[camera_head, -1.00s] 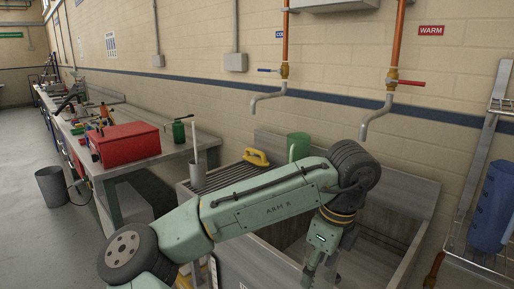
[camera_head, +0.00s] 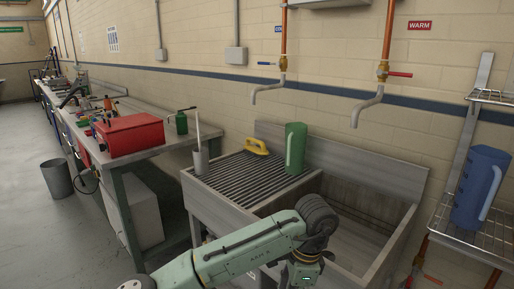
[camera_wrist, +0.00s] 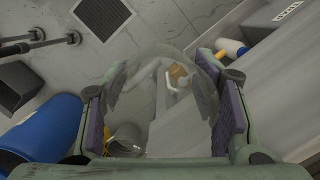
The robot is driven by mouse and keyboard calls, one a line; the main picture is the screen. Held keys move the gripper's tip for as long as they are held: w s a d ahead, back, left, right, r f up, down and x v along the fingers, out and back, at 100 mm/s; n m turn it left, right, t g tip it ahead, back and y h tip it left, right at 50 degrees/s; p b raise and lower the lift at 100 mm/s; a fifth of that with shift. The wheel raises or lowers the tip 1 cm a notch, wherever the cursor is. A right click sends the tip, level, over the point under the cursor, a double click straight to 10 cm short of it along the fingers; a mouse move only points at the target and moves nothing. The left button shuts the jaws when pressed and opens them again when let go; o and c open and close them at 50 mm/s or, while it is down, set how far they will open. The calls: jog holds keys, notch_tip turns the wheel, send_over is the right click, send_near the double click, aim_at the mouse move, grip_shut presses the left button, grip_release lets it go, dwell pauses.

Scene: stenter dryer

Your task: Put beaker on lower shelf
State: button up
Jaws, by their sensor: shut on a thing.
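A clear glass beaker (camera_wrist: 150,75) is between the two purple-padded fingers of my gripper (camera_wrist: 162,105) in the wrist view. My gripper is shut on it. The beaker is see-through, so the floor shows behind it. In the head view my wrist hangs at the bottom, in front of the sink, and my fingers and the beaker are out of sight below the picture. A wire rack stands at the right; its lower shelf (camera_head: 463,229) bears a blue jug (camera_head: 481,190). Its upper shelf (camera_head: 493,97) is partly cut off by the picture edge.
The sink (camera_head: 352,222) lies between my arm and the wall. A bench with a red toolbox (camera_head: 130,134) is at the left. Two taps overhang the sink.

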jog(key=w+a+f+n, duration=0.1)
jog(key=a+f+n, duration=0.1)
jog(key=f+n, duration=0.3)
jog(key=w+a+f+n+g+h, duration=0.1)
jog(key=f+n, duration=0.5)
jog(key=f, duration=0.7)
jog(key=w+a+f+n, duration=0.3)
jog(key=a+f+n, duration=0.2)
jog(key=f, duration=0.4)
jog(key=shift+f+n+g+h, duration=0.3)
jog(key=shift+f+n+h, duration=0.1)
jog(key=shift+n, duration=0.2)
jog(key=shift+s+a, duration=0.1)
jog(key=shift+a, duration=0.05)
